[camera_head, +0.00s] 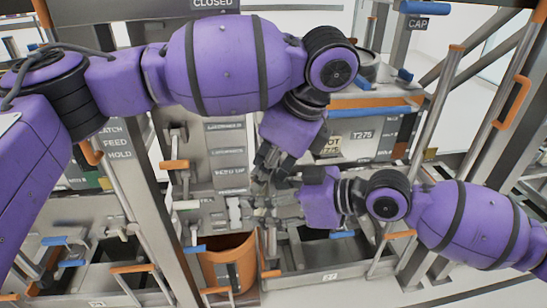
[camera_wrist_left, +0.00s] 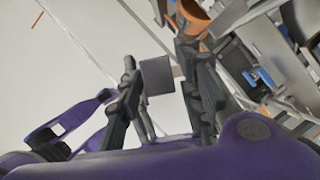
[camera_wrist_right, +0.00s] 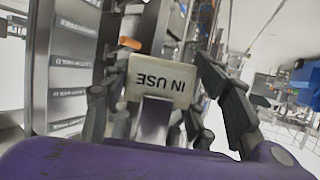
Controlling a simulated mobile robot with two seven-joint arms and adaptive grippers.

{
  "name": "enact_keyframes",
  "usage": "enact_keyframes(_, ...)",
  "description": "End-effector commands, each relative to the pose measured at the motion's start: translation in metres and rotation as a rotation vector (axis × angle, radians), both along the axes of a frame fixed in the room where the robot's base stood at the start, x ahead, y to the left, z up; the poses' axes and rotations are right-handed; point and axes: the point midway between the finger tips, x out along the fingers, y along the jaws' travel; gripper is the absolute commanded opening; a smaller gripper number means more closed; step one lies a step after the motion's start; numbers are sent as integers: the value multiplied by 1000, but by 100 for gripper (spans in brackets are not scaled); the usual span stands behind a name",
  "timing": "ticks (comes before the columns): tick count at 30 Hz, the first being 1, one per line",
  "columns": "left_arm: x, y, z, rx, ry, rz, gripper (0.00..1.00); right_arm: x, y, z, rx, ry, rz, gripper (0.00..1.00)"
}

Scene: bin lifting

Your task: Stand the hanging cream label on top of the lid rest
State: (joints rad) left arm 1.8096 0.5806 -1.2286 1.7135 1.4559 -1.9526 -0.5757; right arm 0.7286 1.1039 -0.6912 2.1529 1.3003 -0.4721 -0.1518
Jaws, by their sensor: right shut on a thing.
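A cream label (camera_wrist_right: 160,82) reading IN USE upside down is between the fingers of my right gripper (camera_wrist_right: 165,95) in the right wrist view. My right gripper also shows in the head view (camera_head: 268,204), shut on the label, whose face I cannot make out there. My left gripper (camera_head: 266,168) is just above it. Its fingers stand apart in the left wrist view (camera_wrist_left: 160,85), with a grey square plate (camera_wrist_left: 157,75) seen between them. I cannot tell which part is the lid rest.
An orange bin (camera_head: 230,262) stands below the grippers. Orange and blue handles and metal posts (camera_head: 440,110) crowd both sides. My two grippers are very close together, with little free room.

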Motion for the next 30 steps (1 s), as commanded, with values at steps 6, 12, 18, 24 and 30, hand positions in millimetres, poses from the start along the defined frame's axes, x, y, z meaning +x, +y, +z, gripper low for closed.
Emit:
enact_keyframes(6, 1, 1, -4, 0, -1, 0, 34, 0, 0, 1, 0, -1, 0, 33)
enact_keyframes(12, 1, 1, -3, 0, -1, 0, 25, 0, 0, 0, 1, 0, 0, 33)
enact_keyframes(18, 1, 1, -3, 0, -1, 0, 0, 0, 0, 0, 0, -1, 0, 33)
enact_keyframes(24, 1, 1, -3, 0, -1, 0, 0, 0, 0, 0, 0, -1, 0, 76)
enact_keyframes(30, 1, 1, -3, 0, -1, 0, 0, 0, 0, 0, 0, 0, 0, 76)
